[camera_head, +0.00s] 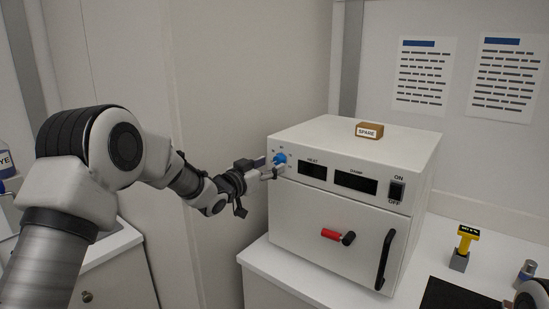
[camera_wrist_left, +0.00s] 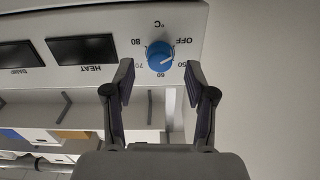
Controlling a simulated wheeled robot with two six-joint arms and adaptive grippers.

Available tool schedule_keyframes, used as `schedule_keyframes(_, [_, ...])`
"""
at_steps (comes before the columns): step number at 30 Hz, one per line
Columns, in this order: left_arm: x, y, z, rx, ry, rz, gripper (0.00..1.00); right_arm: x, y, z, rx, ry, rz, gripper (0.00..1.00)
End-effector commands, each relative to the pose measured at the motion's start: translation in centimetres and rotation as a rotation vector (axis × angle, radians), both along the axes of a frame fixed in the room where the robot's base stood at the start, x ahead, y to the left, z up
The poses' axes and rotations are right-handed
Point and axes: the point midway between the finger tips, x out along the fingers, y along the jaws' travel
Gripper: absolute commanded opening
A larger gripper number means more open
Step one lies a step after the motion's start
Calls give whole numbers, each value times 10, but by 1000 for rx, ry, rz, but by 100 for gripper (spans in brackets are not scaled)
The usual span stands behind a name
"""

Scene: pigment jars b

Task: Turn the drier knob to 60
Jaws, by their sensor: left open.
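The blue drier knob (camera_head: 279,158) is at the upper left of the front of the white drier (camera_head: 330,225). In the left wrist view, which is upside down, the knob (camera_wrist_left: 160,56) has a dial around it marked OFF, 50, 60, 70 and 80. Its pale pointer line faces picture right, near the 50 mark; the exact setting is hard to read. My left gripper (camera_head: 264,169) is in front of the knob. In the wrist view its fingers (camera_wrist_left: 160,78) are open, one on each side of the knob, with visible gaps. My right gripper is not in view.
HEAT and DAMP displays and an ON/OFF switch (camera_head: 396,191) are right of the knob. A red-and-black door latch (camera_head: 336,236) and black handle (camera_head: 385,259) are below. A SPARE block (camera_head: 369,130) sits on top.

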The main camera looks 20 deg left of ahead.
Motion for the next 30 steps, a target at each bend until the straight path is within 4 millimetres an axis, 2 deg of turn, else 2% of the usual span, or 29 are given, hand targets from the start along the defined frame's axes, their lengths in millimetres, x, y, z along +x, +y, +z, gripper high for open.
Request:
schedule_keyframes(1, [9,-4,4,1,1,-2,56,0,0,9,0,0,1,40])
schedule_keyframes(6, [29,-11,2,0,1,-1,56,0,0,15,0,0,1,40])
schedule_keyframes(14, [32,-12,-1,-1,3,0,56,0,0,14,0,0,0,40])
schedule_keyframes(18, [32,-12,-1,-1,3,0,6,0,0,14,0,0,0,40])
schedule_keyframes(19, [32,-12,-1,-1,3,0,0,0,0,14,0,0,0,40])
schedule_keyframes(30, [32,-12,-2,19,-6,0,0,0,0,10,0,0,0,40])
